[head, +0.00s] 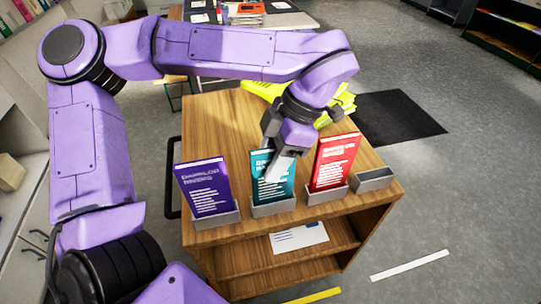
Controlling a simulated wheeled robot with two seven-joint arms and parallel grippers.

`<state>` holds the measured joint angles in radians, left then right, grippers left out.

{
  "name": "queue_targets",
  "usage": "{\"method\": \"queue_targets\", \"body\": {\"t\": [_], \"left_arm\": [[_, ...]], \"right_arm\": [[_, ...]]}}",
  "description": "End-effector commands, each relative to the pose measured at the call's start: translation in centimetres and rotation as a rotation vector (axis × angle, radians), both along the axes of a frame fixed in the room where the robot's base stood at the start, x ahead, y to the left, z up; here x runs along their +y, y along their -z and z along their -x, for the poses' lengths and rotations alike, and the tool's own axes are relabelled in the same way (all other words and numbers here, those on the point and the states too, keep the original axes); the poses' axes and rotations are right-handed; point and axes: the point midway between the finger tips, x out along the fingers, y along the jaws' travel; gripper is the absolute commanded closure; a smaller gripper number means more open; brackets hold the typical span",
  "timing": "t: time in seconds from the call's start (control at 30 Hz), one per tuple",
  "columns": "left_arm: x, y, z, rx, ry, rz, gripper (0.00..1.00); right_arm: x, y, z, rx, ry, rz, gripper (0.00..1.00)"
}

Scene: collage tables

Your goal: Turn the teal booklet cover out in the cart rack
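The teal booklet (271,190) stands upright in the middle grey holder (273,207) on the wooden cart's top. The face toward me has white lettering, a larger title above smaller lines. My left gripper (276,172) reaches down from behind to its upper right part and hides some of that face. The gripper seems to touch or nearly touch the booklet. I cannot tell whether the fingers are closed on it. My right gripper is not in view.
A purple booklet (203,187) stands in the left holder and a red booklet (334,161) in the right one. A further grey holder (374,180) at far right is empty. Yellow-green items (343,103) lie behind my wrist. A white paper (299,238) lies on the shelf below.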

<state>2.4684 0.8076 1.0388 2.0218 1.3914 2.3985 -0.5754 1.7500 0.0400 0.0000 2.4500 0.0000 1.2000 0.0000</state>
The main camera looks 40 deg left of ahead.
Motion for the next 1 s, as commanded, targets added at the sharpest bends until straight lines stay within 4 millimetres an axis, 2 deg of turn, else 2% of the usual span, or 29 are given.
{"method": "queue_targets", "body": {"t": [0.17,0.5,0.6,0.73,1.0], "left_arm": [[-0.2,-0.6,-0.2,-0.002,-0.001,-0.002,0.51],[-2.1,-7.7,-2.6,-0.004,-0.002,-0.002,0.51],[-2.5,-9.0,-3.0,-0.002,-0.001,-0.002,0.51],[-2.7,-9.7,-3.3,0.000,-0.001,0.000,0.51],[-2.7,-9.7,-3.3,0.001,0.000,0.001,0.51]], "right_arm": [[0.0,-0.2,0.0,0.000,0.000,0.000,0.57],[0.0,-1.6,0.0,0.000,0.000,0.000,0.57],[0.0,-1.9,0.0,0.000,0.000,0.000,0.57],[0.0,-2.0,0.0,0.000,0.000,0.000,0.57],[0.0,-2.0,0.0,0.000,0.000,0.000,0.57]]}}
